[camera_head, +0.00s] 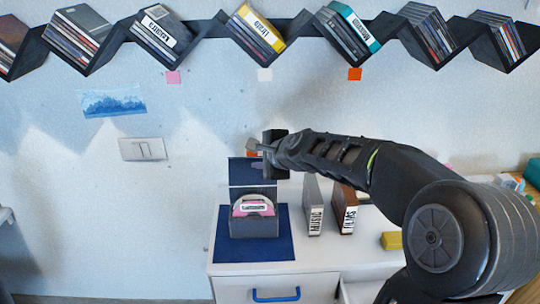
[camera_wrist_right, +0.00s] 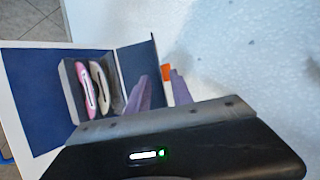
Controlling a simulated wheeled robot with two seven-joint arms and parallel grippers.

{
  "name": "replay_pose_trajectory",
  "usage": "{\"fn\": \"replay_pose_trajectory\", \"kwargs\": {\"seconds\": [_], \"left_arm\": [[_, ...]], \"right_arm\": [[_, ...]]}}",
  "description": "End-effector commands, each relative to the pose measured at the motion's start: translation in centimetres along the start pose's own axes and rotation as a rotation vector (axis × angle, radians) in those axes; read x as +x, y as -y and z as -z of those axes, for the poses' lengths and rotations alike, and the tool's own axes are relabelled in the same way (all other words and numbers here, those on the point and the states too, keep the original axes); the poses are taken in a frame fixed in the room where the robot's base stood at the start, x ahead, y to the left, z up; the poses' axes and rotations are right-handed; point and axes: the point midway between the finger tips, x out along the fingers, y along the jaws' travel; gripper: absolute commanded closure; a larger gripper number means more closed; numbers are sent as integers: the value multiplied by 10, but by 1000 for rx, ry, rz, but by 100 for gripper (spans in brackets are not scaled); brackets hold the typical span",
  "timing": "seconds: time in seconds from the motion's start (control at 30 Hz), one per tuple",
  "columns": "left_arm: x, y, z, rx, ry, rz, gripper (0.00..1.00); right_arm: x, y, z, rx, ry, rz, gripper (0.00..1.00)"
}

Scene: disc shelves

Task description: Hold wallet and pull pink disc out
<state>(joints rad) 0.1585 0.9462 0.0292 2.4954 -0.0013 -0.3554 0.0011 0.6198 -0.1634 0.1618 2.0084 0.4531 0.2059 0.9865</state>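The wallet (camera_head: 254,228) is a dark open case on a blue mat, its lid raised at the back. The pink disc (camera_head: 240,208) stands in it with a white label in front. In the right wrist view the wallet (camera_wrist_right: 68,72) holds the pink disc (camera_wrist_right: 81,88) and a pale beige disc (camera_wrist_right: 99,75) beside it. My right gripper (camera_head: 258,147) is above the raised lid, near the wall, apart from the discs. My left gripper is not in view.
The blue mat (camera_head: 283,250) lies on a white cabinet (camera_head: 308,256). A grey MUSIC case (camera_head: 312,200) and a brown FILMS case (camera_head: 343,205) stand right of the wallet. A yellow block (camera_head: 391,240) lies further right. A zigzag disc shelf (camera_head: 204,28) runs along the wall above.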

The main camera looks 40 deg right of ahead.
Motion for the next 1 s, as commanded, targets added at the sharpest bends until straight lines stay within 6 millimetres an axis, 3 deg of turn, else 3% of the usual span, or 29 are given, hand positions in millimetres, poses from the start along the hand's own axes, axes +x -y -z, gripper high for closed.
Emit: {"fn": "replay_pose_trajectory", "kwargs": {"seconds": [0.3,0.5,1.0], "left_arm": [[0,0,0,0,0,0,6],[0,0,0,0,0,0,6],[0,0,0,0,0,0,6]], "right_arm": [[-65,1,1,-1,-3,5,73],[-94,0,0,0,-1,2,73],[-101,0,0,0,0,0,73]]}}
